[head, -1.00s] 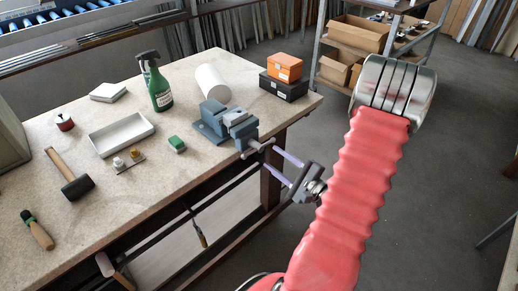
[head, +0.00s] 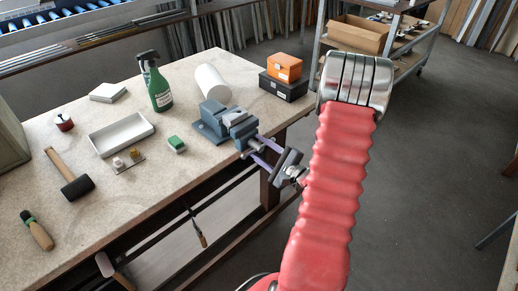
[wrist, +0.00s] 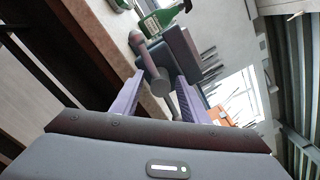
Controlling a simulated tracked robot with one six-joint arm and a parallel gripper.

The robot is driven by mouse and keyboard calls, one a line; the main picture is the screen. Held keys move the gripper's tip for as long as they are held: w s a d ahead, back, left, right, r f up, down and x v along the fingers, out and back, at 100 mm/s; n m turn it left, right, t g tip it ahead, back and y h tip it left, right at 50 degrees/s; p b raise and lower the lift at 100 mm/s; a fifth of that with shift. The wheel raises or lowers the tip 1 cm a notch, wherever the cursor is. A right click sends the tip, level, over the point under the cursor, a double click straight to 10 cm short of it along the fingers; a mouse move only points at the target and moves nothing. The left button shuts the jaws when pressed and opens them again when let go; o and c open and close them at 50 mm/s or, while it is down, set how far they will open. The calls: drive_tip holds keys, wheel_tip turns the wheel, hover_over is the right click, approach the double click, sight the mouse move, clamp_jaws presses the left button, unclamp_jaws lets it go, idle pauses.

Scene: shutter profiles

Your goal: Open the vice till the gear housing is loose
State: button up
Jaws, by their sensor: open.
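The blue-grey vice (head: 212,125) stands at the bench's near right edge. A lighter grey piece (head: 236,116), seemingly the gear housing, sits at its jaws; how tightly it is held cannot be told. The vice's screw end and handle point out past the edge. My gripper (head: 257,148) is open at this end, its two lilac fingers reaching toward the vice. In the wrist view the fingers (wrist: 158,98) stand on either side of the round screw end (wrist: 160,86), with the handle bar (wrist: 145,50) beyond. Whether they touch it cannot be told.
A white cylinder (head: 212,84), a green spray bottle (head: 159,88) and a green block (head: 176,144) stand near the vice. An orange box (head: 287,68) lies on a black case (head: 284,86). A tray (head: 121,134) and mallet (head: 70,178) lie left. Floor right of the bench is free.

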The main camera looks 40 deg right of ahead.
clamp_jaws()
idle(0.4)
drive_tip(key=shift+f, duration=0.1)
